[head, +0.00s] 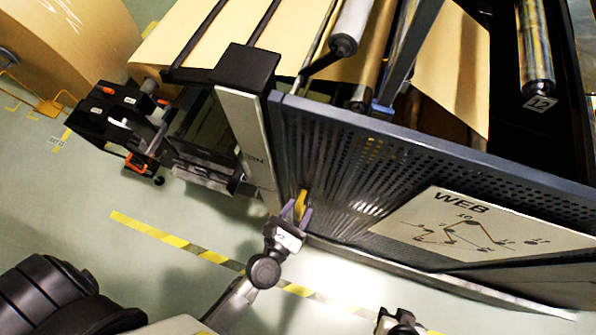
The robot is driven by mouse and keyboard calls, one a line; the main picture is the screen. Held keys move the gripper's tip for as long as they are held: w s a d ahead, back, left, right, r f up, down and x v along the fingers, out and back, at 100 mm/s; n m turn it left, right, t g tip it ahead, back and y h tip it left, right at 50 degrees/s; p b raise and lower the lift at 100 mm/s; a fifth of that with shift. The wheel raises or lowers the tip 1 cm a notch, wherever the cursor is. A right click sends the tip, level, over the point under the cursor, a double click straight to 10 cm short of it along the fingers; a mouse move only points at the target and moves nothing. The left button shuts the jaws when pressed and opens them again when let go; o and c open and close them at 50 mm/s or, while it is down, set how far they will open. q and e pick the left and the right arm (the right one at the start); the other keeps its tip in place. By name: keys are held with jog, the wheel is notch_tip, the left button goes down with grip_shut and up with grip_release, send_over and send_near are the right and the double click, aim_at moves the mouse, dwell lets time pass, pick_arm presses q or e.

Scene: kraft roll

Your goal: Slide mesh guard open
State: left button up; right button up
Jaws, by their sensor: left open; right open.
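The mesh guard (345,165) is a dark perforated panel on the front of the machine, with a blue-grey top rail. A yellow handle (301,202) stands near its left end, beside a pale upright post. My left gripper (297,211) is at this handle. Its two fingers are open, one on each side of the handle's lower part; I cannot tell if they touch it. My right gripper (399,320) only just shows at the bottom edge, low and away from the guard, and most of it is cut off.
A white WEB diagram plate (480,228) covers the guard's right part. Kraft paper (240,40) and rollers (537,50) lie behind the guard. A black unit with orange handles (115,115) projects at left. A yellow-black floor stripe (165,234) crosses mostly clear green floor.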

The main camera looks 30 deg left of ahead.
pick_arm(q)
grip_shut()
dwell(0.5)
